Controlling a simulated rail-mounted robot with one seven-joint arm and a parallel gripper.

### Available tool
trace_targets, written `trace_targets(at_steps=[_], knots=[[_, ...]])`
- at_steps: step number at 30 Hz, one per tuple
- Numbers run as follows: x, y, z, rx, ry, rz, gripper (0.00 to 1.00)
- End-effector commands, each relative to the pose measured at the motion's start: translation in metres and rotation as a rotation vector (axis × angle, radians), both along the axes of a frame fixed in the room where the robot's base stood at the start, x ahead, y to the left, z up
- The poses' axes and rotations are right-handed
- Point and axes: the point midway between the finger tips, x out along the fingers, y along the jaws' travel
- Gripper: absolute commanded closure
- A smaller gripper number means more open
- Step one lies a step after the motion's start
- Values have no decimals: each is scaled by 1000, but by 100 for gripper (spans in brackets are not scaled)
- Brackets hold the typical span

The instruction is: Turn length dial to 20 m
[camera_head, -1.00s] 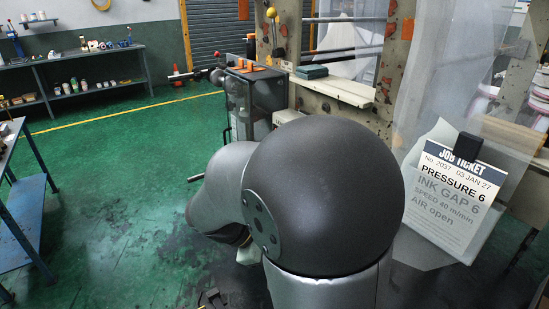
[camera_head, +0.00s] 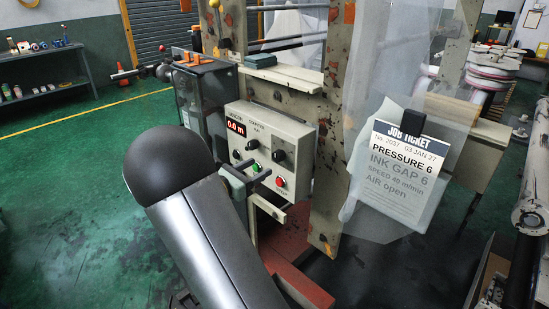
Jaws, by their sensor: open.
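A light grey control box (camera_head: 268,135) is mounted on the machine frame near the middle of the picture. Its red display (camera_head: 235,128) reads 0.0 m. Black knobs sit on its face, among them one at the right (camera_head: 278,156) and a smaller one nearer the middle (camera_head: 252,144). The small lettering is too blurred to tell which is the length dial or where it points. A green button (camera_head: 256,167) and a red button (camera_head: 280,182) are below. My arm fills the lower left in front of the box; I cannot make out my gripper.
A job ticket (camera_head: 403,165) hangs on the right, reading pressure 6, ink gap 6, speed 40 m/min. A clear-sided box with orange handles (camera_head: 195,95) stands left of the control box. Clear film hangs behind the ticket. Green floor (camera_head: 70,210) is free at left.

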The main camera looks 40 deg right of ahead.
Motion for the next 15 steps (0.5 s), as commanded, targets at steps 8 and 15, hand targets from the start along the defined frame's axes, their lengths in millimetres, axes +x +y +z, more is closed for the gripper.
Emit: trace_targets(at_steps=[8, 15], knots=[[5, -55, 0, 1, 1, -3, 44], [8, -76, 0, 1, 0, 0, 44]])
